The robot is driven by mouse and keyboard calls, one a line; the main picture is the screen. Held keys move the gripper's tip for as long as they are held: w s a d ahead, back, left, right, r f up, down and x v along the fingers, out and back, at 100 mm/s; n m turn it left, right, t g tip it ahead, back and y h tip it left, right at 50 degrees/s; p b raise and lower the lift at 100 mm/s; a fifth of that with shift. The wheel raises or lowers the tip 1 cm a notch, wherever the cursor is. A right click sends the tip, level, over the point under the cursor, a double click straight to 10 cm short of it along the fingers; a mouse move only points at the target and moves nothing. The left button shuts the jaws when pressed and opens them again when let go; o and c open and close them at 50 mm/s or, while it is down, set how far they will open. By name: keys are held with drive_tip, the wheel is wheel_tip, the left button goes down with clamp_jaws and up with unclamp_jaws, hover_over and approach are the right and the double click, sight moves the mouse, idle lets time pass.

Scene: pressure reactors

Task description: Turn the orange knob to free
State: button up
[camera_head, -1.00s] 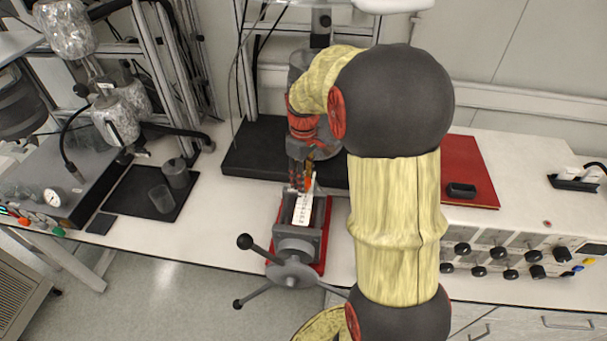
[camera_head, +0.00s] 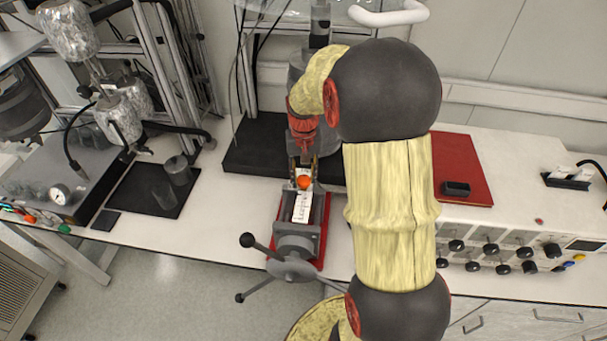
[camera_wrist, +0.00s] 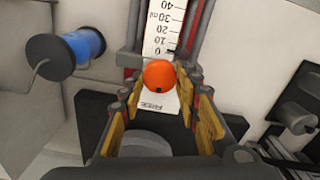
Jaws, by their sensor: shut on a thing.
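The orange knob (camera_wrist: 159,74) is round, with a small dark mark on its lower edge in the wrist view. It also shows in the head view (camera_head: 304,183). It sits over a white scale plate (camera_wrist: 165,25) with numbers and a word that looks like FREE just below the knob, near the dark mark. The plate lies on a grey vise-like device (camera_head: 297,240). My gripper (camera_wrist: 160,71) has its fingers on the left and right sides of the knob and is shut on it. The exact finger contact is partly hidden.
A red mat (camera_head: 322,262) lies under the device, and its handles stick out at the front. A black base (camera_head: 257,147) is behind it. A knobbed control box (camera_head: 510,232) stands right.

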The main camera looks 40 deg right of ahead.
sight(304, 179)
drive_tip(key=shift+m, duration=0.6)
drive_tip(key=o, duration=1.2)
drive_tip(key=shift+c, duration=0.2)
wheel_tip(304, 179, up, 12)
idle(0.4)
